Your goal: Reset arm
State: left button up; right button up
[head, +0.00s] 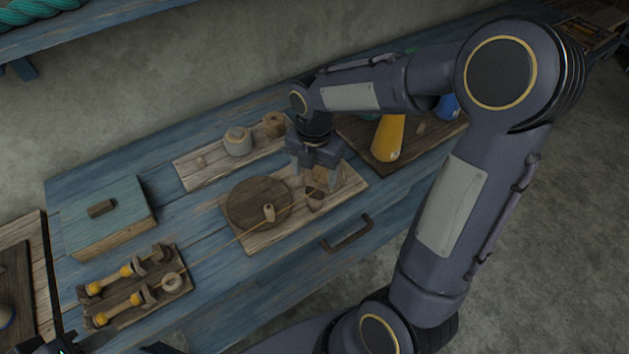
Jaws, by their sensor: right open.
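My right gripper (317,175) points down over the right part of a wooden board (262,243) on the blue bench. Its fingers are apart. A small brown wooden piece (315,199) stands below and between the fingers; I cannot tell if they touch it. A round wooden disc (258,203) with a small peg (269,212) lies on the same board, left of the gripper. A thin yellowish thread or rod (238,238) crosses the board. Only a dark part of my left gripper or arm (62,346) shows at the bottom left corner; its fingers cannot be made out.
A teal box (105,215) and a tray with yellow spindles (135,301) stand on the left. A board behind holds a pale spool (237,141). A tray with a yellow cone (388,138) lies at the right, behind my right arm. A drawer handle (346,233) juts from the bench front.

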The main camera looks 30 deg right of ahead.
jog(key=shift+r, duration=1.05)
